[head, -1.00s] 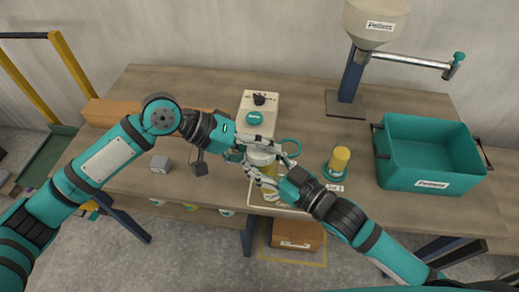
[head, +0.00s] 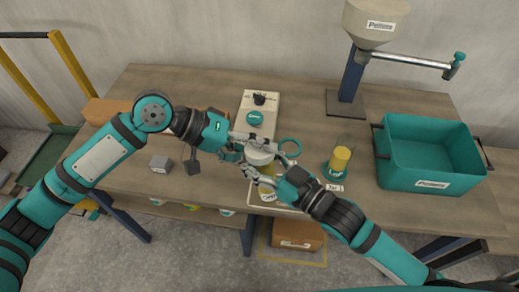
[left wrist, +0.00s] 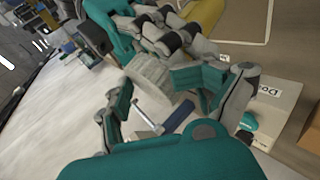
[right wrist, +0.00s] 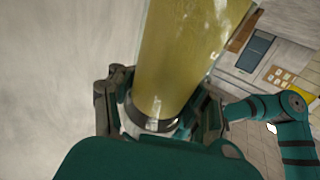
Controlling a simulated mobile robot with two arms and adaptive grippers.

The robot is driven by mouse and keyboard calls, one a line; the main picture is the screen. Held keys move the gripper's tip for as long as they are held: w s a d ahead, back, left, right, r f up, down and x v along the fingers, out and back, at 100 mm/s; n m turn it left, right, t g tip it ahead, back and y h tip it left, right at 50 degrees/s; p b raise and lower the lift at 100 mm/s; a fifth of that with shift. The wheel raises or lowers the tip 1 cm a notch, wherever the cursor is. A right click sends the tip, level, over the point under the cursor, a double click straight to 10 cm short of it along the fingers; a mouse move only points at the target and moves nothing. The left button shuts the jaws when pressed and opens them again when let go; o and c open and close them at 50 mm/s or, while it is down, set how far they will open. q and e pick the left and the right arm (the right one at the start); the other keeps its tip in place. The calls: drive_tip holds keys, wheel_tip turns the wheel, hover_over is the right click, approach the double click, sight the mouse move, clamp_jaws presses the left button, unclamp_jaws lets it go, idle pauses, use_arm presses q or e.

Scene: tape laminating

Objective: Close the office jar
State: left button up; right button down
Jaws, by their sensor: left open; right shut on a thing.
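The jar (right wrist: 190,50) is a clear cylinder with yellow contents. In the head view the arms partly hide it above the front middle of the table. My right gripper (right wrist: 157,115) is shut on it. A whitish round lid (head: 260,156) shows at its top, and appears as a pale ribbed cylinder (left wrist: 150,75) in the left wrist view. My left gripper (head: 243,148) is open, with its fingers apart on both sides of the lid. I cannot tell if the fingers touch it or how tightly the lid sits.
A yellow cylinder (head: 341,158) stands on a teal base at right, with a label before it. A teal bin (head: 430,160) and a pellet hopper (head: 376,22) are farther right. A pale box with a teal knob (head: 255,118) stands behind. A grey block (head: 160,163) lies left.

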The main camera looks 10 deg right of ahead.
use_arm(q)
drive_tip(key=shift+o, duration=0.9)
drive_tip(key=shift+w+a+f, duration=0.1)
drive_tip(key=shift+a+f, duration=0.1)
drive_tip(key=shift+a, duration=0.35)
drive_tip(key=shift+a+f, duration=0.15)
drive_tip(key=shift+a, duration=0.35)
drive_tip(key=shift+a+r, duration=0.15)
drive_tip(key=shift+r, duration=0.25)
drive_tip(key=c, duration=1.1)
drive_tip(key=shift+w, duration=0.1)
drive_tip(key=shift+c, duration=0.2)
drive_tip(key=shift+o, duration=0.6)
drive_tip(key=shift+f, duration=0.25)
